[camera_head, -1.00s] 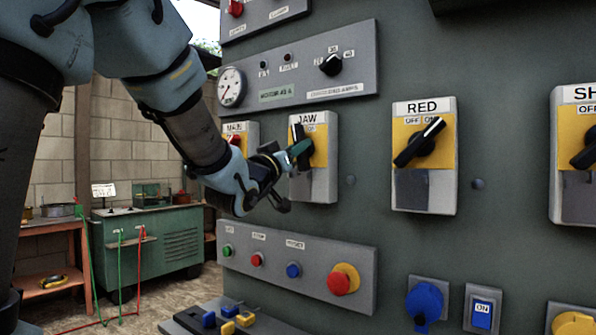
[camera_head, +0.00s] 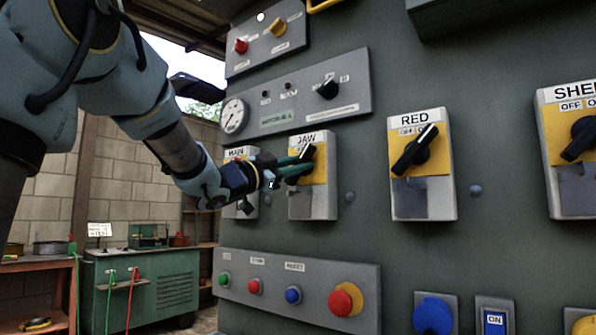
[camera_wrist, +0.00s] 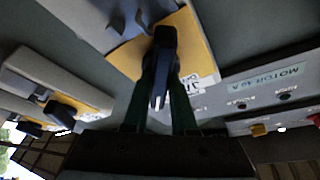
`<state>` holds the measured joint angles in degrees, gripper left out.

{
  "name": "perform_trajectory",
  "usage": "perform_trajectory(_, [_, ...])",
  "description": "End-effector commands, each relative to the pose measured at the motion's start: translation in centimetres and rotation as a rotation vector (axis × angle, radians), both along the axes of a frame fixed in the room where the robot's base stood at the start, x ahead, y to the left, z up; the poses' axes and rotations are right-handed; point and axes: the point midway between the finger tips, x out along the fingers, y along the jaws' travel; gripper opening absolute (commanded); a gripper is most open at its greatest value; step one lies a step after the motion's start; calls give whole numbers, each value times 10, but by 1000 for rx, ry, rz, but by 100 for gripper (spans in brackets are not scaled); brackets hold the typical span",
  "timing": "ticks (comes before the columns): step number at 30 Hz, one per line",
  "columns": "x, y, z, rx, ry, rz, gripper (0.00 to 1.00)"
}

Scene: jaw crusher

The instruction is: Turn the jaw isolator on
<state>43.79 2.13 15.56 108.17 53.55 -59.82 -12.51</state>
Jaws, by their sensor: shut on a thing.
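The JAW isolator (camera_head: 313,204) is a grey box with a yellow plate and a black rotary handle (camera_head: 307,154). It sits on the panel between the MAIN (camera_head: 238,152) and RED isolators. My gripper (camera_head: 290,167) reaches in from the left with green fingers at the JAW handle. The wrist view shows the black handle (camera_wrist: 162,75) between my two fingers (camera_wrist: 163,95), which are shut on it. In the head view the handle's upper end leans to the right, toward the ON side, much like the RED handle. The fingers partly hide the handle and plate.
The RED isolator (camera_head: 423,198) and a further isolator (camera_head: 574,203) lie to the right. A gauge strip (camera_head: 300,98) is above and a push-button strip (camera_head: 300,285) below. A green cabinet (camera_head: 140,290) stands at the lower left.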

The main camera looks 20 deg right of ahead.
Motion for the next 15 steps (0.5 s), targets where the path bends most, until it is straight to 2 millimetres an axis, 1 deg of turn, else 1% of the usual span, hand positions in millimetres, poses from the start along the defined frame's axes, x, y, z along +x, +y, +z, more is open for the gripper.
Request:
perform_trajectory(6, [0,0,-1,45,-80,1,0])
perform_trajectory(15, [0,-1,-1,67,-117,-1,0])
